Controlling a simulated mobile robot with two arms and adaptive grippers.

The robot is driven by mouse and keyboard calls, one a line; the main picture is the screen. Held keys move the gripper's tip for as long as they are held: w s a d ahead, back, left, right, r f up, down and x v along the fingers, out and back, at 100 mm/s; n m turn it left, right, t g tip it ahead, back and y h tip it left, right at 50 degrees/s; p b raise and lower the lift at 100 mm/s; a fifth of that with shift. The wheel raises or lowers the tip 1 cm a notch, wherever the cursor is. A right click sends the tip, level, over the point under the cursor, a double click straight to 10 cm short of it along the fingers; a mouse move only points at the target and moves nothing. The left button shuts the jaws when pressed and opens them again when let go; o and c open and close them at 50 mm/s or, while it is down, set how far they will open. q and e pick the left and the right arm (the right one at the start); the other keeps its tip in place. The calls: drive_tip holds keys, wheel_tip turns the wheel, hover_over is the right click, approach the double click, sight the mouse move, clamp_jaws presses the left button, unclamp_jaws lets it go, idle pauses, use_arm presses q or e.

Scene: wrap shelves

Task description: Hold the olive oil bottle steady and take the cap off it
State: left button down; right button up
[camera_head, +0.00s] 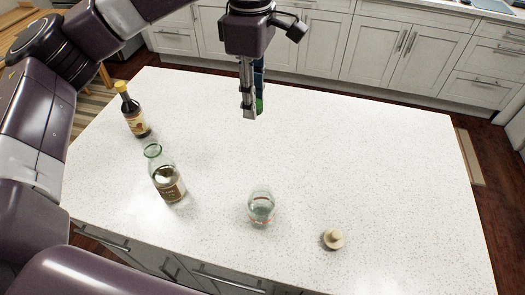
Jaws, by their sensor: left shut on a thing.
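My left gripper (252,113) hangs fingers-down at the top middle, over the far part of the counter. It is shut on a small dark blue and green thing (260,104), mostly hidden by the fingers; I cannot tell what it is. A clear bottle (164,174) with a greenish open-looking neck and a brown label stands upright at the left. A dark bottle (134,118) with a yellow cap (121,86) on it stands upright behind it. I cannot read which is the olive oil bottle. My gripper is apart from both. My right gripper is not in view.
A clear glass (261,205) stands near the front middle of the white speckled counter (390,160). A small beige round knob-like thing (333,238) lies to its right. The counter's middle and right are clear. White cabinets (390,45) stand beyond it.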

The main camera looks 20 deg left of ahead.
use_arm(q)
drive_tip(key=shift+w+d+n, duration=0.2)
drive_tip(key=shift+d+n, duration=0.15)
drive_tip(key=shift+n, duration=0.75)
drive_tip(key=shift+w+d+n, duration=0.2)
drive_tip(key=shift+n, duration=0.6)
drive_tip(key=n, duration=1.9)
hover_over(281, 165)
drive_tip(key=f, duration=0.2)
wheel_tip(281, 165, down, 15)
drive_tip(key=p, duration=0.4)
wheel_tip(281, 165, down, 4)
drive_tip(key=shift+f+p, duration=0.2)
drive_tip(key=shift+p, duration=0.35)
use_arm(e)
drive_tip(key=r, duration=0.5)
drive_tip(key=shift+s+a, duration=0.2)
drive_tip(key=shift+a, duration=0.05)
use_arm(q)
drive_tip(key=shift+f, duration=0.1)
